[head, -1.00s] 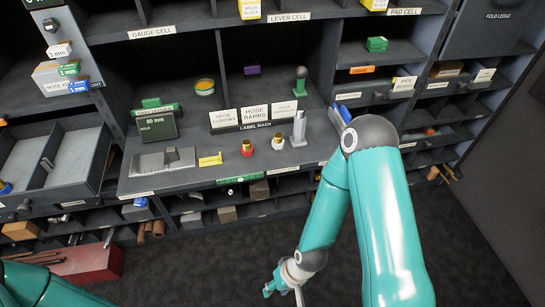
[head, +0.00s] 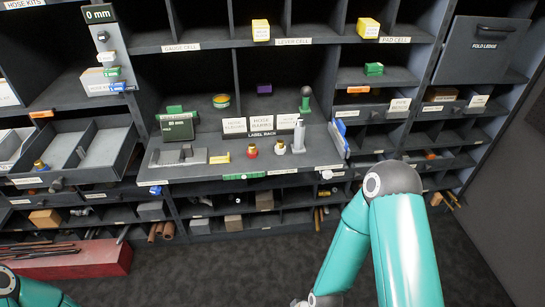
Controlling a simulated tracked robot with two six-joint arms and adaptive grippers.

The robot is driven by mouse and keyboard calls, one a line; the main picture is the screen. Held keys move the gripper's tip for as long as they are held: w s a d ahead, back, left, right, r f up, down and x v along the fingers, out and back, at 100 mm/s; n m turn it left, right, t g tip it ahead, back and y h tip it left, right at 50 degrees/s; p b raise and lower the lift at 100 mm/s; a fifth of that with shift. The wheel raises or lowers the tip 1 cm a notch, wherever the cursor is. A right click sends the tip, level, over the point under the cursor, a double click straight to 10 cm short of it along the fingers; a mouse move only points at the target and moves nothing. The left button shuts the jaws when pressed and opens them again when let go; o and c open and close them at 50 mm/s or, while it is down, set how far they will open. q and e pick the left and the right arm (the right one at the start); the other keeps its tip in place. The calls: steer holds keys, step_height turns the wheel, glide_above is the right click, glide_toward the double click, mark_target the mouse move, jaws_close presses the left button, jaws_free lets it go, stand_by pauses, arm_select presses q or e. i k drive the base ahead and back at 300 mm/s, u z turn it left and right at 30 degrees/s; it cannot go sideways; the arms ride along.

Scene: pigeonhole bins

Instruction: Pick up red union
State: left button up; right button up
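The red union (head: 252,150), a small red piece with a brass-coloured top, stands upright on the front ledge of the middle bay. A similar white piece (head: 280,147) with a brass top stands just right of it. No gripper touches the red union. My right arm (head: 405,245) comes in from the lower right and bends down to the bottom edge, where only part of its wrist shows; its fingers are out of view. Only a bit of my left arm (head: 40,292) shows at the lower left, and its gripper is out of view.
A grey metal post (head: 298,137) stands right of the white piece. A yellow block (head: 220,158) lies left of the red union. Label cards (head: 262,122) stand behind. An open drawer (head: 92,158) juts out at left. A red box (head: 90,262) is on the floor.

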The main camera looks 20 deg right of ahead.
mark_target(252, 152)
steer(key=u, duration=0.15)
steer(key=i, duration=0.9)
